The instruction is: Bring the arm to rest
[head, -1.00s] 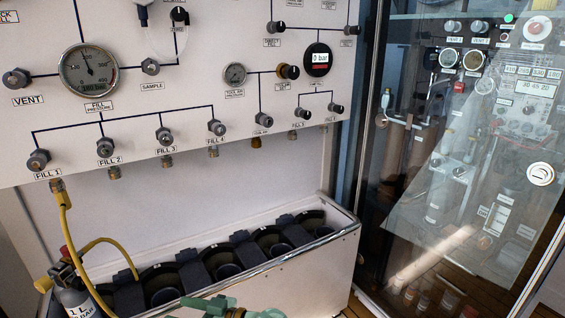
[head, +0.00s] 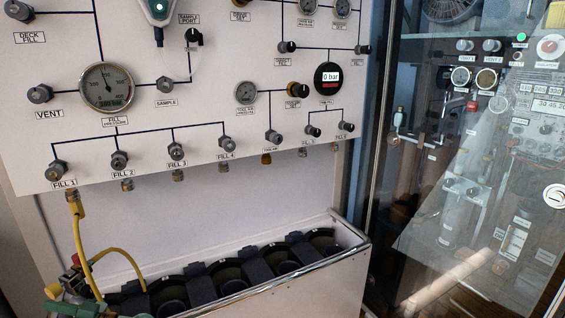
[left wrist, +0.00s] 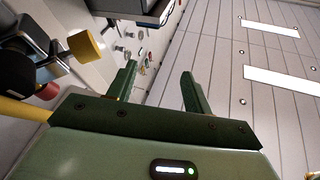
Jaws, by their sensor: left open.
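My left gripper (left wrist: 158,74) is open in the left wrist view, with nothing between its two green fingers. In the head view, green parts of my left arm (head: 72,308) show at the bottom left edge, in front of the cylinder valve. The fill panel (head: 215,105) stands upright behind, with gauges, knobs and labels. A yellow hose (head: 80,235) is attached at FILL 1 and loops down; it also shows in the left wrist view (left wrist: 20,108). I cannot tell whether the arm touches the hose or valve. My right gripper is not in view.
Below the panel is a metal-rimmed trough (head: 262,285) with several dark round cylinder holders. A red knob (head: 76,259) sits close to my left arm; it also shows in the left wrist view (left wrist: 47,91). A glass door (head: 470,190) stands at the right.

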